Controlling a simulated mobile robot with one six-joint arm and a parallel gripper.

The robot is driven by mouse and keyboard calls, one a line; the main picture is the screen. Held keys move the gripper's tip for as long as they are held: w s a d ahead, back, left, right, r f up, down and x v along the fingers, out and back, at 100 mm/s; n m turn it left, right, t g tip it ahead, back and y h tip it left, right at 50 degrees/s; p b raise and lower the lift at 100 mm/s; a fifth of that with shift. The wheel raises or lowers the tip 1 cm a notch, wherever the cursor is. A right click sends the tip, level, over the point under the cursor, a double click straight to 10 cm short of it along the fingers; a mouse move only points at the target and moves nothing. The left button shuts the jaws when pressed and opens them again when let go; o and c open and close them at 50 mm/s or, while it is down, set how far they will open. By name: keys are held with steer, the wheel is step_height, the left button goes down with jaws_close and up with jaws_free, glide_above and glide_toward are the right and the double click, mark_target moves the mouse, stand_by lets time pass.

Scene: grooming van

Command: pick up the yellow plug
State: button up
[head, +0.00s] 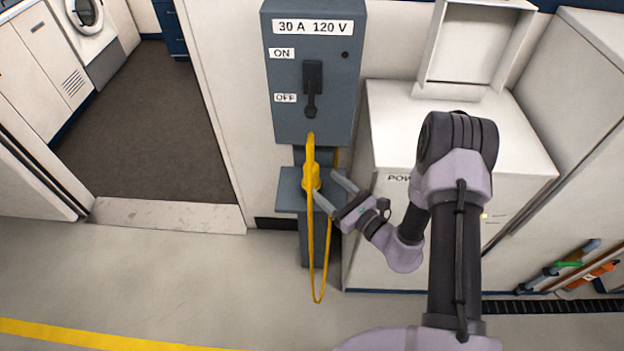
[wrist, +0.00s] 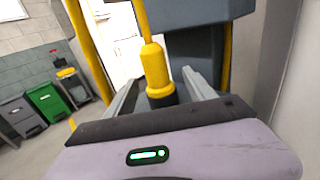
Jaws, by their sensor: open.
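The yellow plug (head: 311,176) stands upright on the small grey shelf (head: 289,196) of the power pedestal, with a yellow cable looping down in front. In the wrist view the plug (wrist: 155,70) shows its yellow body with a dark lower end, between the two fingers. My gripper (head: 331,184) is open at the right of the plug, with its fingers pointing left toward it. In the wrist view my gripper (wrist: 158,88) has one finger on each side of the plug. I cannot tell whether either finger touches it.
The grey switch box (head: 312,70) marked 30 A 120 V rises above the shelf, its lever (head: 311,100) pointing down by OFF. A white cabinet (head: 400,130) stands close on the right. The floor (head: 150,270) in front is clear. Bins (wrist: 48,100) show in the wrist view.

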mark_target(317, 180)
steer(key=x, duration=0.2)
steer(key=b+x, duration=0.1)
steer(key=x, duration=0.2)
steer(key=shift+a, duration=0.55)
steer(key=shift+w+r, duration=0.1)
steer(key=shift+w, duration=0.05)
jaws_close()
